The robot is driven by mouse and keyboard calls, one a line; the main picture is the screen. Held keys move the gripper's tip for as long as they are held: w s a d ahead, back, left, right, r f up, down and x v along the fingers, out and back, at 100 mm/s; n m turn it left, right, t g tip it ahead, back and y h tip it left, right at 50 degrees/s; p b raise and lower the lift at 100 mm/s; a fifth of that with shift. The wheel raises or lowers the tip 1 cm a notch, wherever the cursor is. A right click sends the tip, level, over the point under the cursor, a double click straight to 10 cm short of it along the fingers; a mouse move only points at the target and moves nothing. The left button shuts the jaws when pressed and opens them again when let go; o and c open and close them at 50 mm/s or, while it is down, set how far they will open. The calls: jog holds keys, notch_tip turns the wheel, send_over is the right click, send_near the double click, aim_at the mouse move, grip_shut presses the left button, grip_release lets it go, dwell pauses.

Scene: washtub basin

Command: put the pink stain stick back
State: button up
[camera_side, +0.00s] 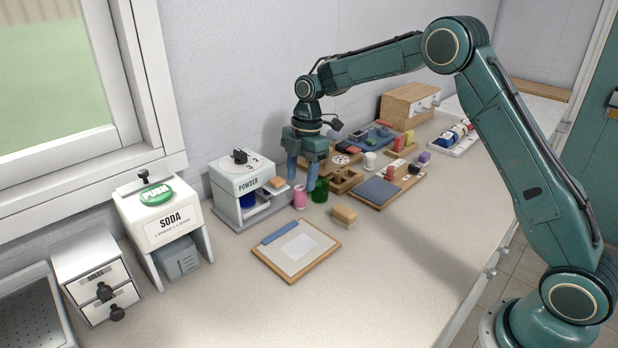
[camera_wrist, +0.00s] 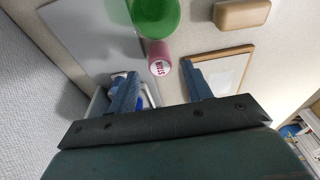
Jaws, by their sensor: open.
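A pink cylinder (camera_side: 300,196) stands on the counter beside the powder dispenser. In the wrist view this pink cylinder (camera_wrist: 159,62) shows a round white end with dark pink lettering that is hard to read. I cannot tell for sure whether it is the stain stick; no other pink stick is clear. My gripper (camera_side: 302,180) points down above this spot, with blue fingers apart. In the wrist view my gripper (camera_wrist: 161,90) has nothing between its fingertips, and the cylinder appears just beyond them. A wooden rack (camera_side: 398,166) farther along the counter holds small coloured sticks.
A green cup (camera_side: 320,190) stands close to the pink cylinder. The powder dispenser (camera_side: 240,172) is at its left, a tan block (camera_side: 344,216) at its right. A framed board (camera_side: 296,250) lies in front. Wooden trays (camera_side: 345,180) crowd behind. The counter's front is clear.

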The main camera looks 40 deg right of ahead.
notch_tip(320, 180, up, 8)
jog(key=d, duration=0.1)
jog(key=shift+d+f, duration=0.1)
dwell(0.7)
jog(key=s+a+r+m+t, duration=0.1)
jog(key=s+r+m+t, duration=0.1)
jog(key=s+r+m, duration=0.55)
jog(key=s+a+r+m+t, duration=0.15)
jog(key=s+r, duration=0.25)
jog(key=s, duration=0.7)
jog(key=s+d+f+m+t+h, duration=0.1)
jog(key=s+m, duration=0.3)
jog(key=s, duration=0.5)
jog(key=s+f+m+t, duration=0.1)
jog(key=s+f+m, duration=0.2)
jog(key=s, duration=0.6)
jog(key=shift+d+f+m+h, duration=0.3)
jog(key=shift+d+m+h, duration=0.1)
jog(key=shift+m, duration=0.6)
